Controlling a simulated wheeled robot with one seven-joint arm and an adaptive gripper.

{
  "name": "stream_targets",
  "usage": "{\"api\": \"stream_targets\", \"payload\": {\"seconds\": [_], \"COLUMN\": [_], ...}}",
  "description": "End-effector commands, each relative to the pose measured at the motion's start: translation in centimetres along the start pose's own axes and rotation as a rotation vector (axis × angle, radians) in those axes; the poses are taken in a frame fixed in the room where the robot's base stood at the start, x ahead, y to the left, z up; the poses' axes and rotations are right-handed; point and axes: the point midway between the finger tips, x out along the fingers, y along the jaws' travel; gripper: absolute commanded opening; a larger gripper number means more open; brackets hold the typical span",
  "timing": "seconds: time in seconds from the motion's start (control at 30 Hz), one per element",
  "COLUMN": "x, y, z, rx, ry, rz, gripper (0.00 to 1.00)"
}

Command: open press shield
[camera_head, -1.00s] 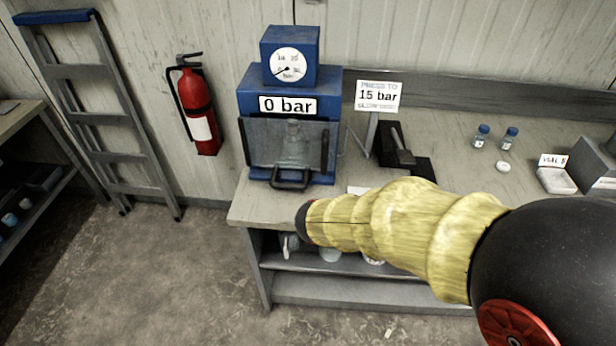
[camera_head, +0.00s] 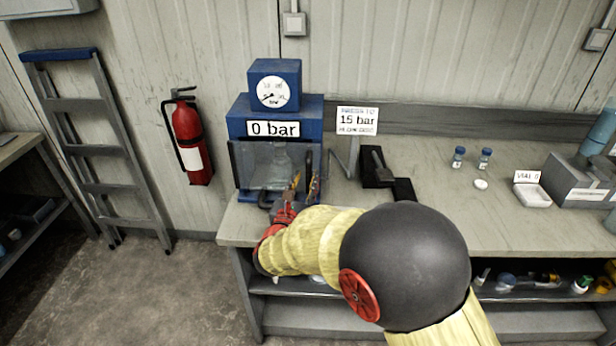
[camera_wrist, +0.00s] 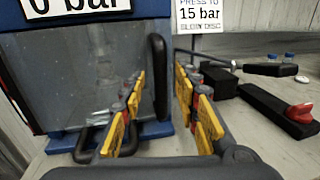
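The blue press (camera_head: 238,118) stands on the workbench with a "0 bar" sign and a round gauge on top. Its clear shield (camera_head: 250,165) is shut across the front. The shield's upright black handle (camera_wrist: 159,75) is at the shield's right edge. My gripper (camera_head: 304,187) is at the lower right of the shield, in front of the handle. In the wrist view my gripper (camera_wrist: 160,110) is open, with yellow-padded fingers apart. The handle appears in the gap between them; I cannot tell whether it touches either finger. A blurred clear object shows behind the shield.
A "15 bar" sign (camera_head: 357,121) on a stand and a black block with a lever (camera_head: 377,167) stand right of the press. Two blue-capped vials (camera_head: 484,159) and a white tray (camera_head: 532,196) are farther right. A fire extinguisher (camera_head: 189,140) hangs on the left wall.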

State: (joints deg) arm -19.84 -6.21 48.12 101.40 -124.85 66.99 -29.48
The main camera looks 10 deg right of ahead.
Motion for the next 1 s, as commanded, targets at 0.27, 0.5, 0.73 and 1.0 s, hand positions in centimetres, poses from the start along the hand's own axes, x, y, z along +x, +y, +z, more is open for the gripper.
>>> {"api": "stream_targets", "payload": {"seconds": [0.27, 0.5, 0.73, 1.0], "x": [3.1, 3.5, 3.4, 3.4], "y": [-0.1, 0.0, 0.0, 0.0], "z": [-0.1, 0.0, 0.0, 0.0], "rx": [0.002, 0.002, 0.002, 0.002], "ry": [0.001, 0.001, 0.001, 0.001], "rz": [-0.001, 0.0, 0.0, 0.0], "gripper": [0.32, 0.32, 0.24, 0.08]}}
